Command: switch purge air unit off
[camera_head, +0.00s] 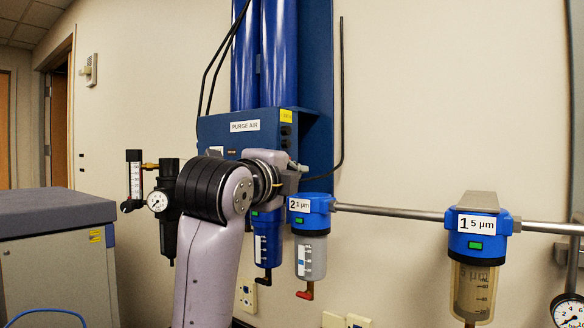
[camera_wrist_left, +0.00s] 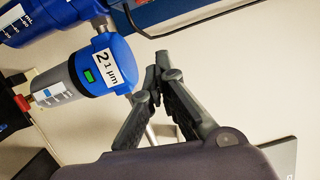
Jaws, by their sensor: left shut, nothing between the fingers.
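The purge air unit (camera_head: 222,133) is a blue box labelled PURGE AIR on the wall, below two tall blue cylinders. Two small dark round controls (camera_head: 285,137) sit at the right of its front, under a yellow tag. Which is the switch, and its position, I cannot tell. My left gripper (camera_head: 300,170) is just below and in front of the box's lower right part, and my arm hides some of the box. In the left wrist view my left gripper (camera_wrist_left: 154,77) has its fingertips together with nothing between them. My right gripper is out of view.
Filter 2, 1 µm (camera_head: 312,222), hangs just below my gripper; it also shows in the left wrist view (camera_wrist_left: 84,77). Filter 1, 5 µm (camera_head: 480,240), hangs on a metal pipe (camera_head: 390,211) at right. A regulator gauge (camera_head: 157,201) is left. Wall right of the box is mostly clear.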

